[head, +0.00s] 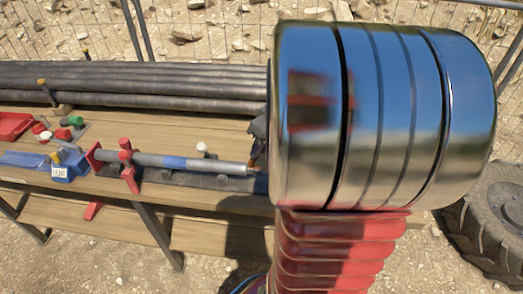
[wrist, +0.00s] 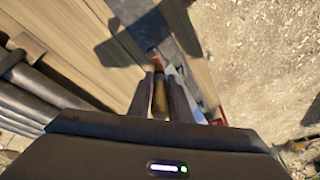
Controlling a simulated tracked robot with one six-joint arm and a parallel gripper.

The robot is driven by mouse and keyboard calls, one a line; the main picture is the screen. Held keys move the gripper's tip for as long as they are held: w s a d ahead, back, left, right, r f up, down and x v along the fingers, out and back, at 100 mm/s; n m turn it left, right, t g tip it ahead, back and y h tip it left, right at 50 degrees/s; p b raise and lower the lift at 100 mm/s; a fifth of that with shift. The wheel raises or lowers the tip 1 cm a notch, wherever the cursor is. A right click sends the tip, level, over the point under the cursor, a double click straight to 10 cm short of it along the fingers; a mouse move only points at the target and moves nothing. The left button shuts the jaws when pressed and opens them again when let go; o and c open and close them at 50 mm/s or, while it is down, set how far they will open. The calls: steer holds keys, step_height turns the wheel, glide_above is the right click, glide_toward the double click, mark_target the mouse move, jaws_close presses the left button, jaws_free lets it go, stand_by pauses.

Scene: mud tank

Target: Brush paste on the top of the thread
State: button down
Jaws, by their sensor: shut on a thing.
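A grey pipe (head: 150,160) lies level in red clamps (head: 127,165) on the wooden bench. It has a blue band (head: 175,163) and a bright silvery right end (head: 232,168), where the thread appears to be; its ridges are too small to make out. My gripper (wrist: 160,84) is shut on a brush with a brown handle (wrist: 160,103). The brush's reddish-brown tip points away from me, close to the pipe's end; I cannot tell whether they touch. In the head view my arm covers most of my gripper, with only a dark part showing beside the pipe's right end.
Long dark pipes (head: 150,86) lie along the back of the bench (head: 230,125). A blue box (head: 68,166), a red tray (head: 14,125) and small red and green items stand at the left. A tyre (head: 490,225) is on the ground at the right.

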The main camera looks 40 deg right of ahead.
stand_by(0.3)
steer(key=shift+s+d, duration=0.35)
steer(key=shift+s, duration=0.1)
steer(key=shift+s+d+f, duration=0.1)
steer(key=shift+s+d, duration=0.25)
steer(key=shift+s, duration=0.1)
stand_by(0.3)
steer(key=shift+s+d, duration=0.35)
steer(key=shift+s, duration=0.1)
steer(key=shift+f, duration=0.1)
steer(key=shift+w+a, duration=0.3)
steer(key=shift+w, duration=0.05)
